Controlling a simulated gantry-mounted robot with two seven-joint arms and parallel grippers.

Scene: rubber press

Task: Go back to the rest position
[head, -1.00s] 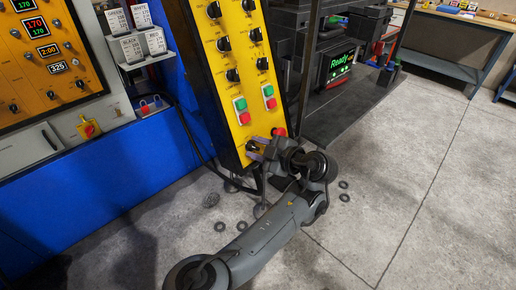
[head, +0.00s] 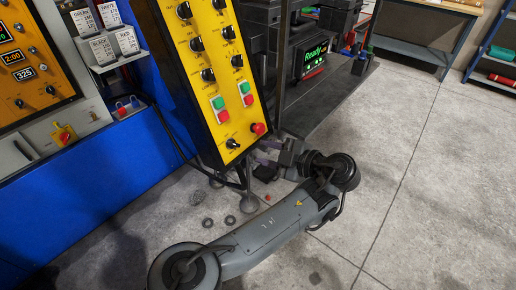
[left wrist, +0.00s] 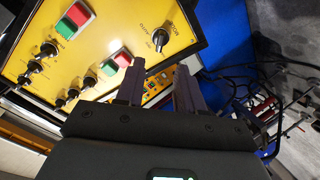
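The yellow control panel (head: 200,70) with dark knobs and red and green buttons stands upright left of my left gripper (head: 262,155). The gripper is beside the panel's lower right corner, just below the red mushroom button (head: 258,128) and right of the lowest knob (head: 233,144). In the left wrist view, the two dark fingers (left wrist: 160,80) stand apart with nothing between them. The panel (left wrist: 90,25) lies beyond the fingers there, with a selector knob (left wrist: 158,38) near their tips. My right gripper is in neither view.
The press with its lit "Ready" screen (head: 313,58) stands behind the gripper on a dark base. A blue cabinet (head: 80,185) is at left. Black rings (head: 207,222) lie on the floor. The concrete floor at right (head: 430,170) is clear up to a workbench (head: 438,28).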

